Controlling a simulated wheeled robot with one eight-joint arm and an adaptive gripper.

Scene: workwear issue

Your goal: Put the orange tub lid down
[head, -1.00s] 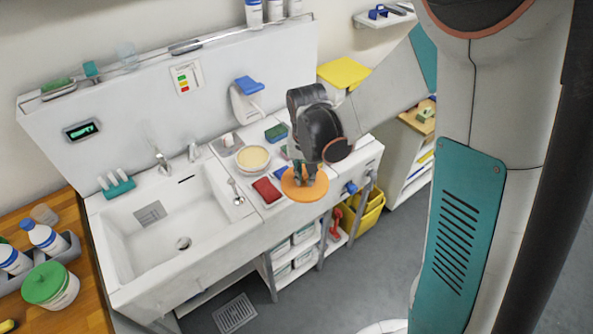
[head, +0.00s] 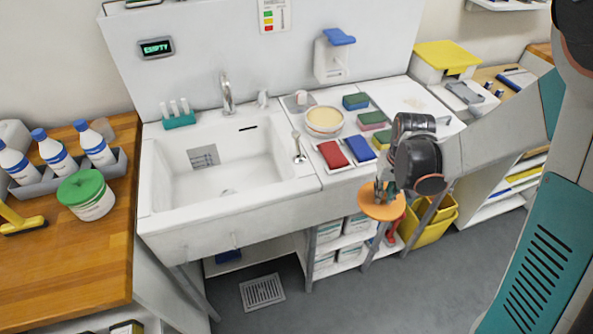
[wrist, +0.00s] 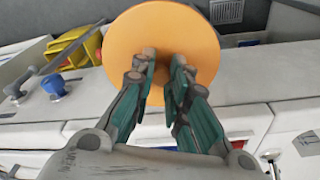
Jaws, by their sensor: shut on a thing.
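The orange tub lid (head: 382,203) is a flat round disc. My gripper (head: 383,190) is shut on it from above and holds it in the air, just in front of the counter's front edge, right of the sink in the head view. In the wrist view the orange lid (wrist: 190,30) lies across the fingertips of my gripper (wrist: 163,62). The fingers stand a little apart around a part of the lid that I cannot make out.
A white sink (head: 228,170) is to the left. The white counter top (head: 400,95) has bare room at the back right. A yellow bin (head: 430,222) stands below.

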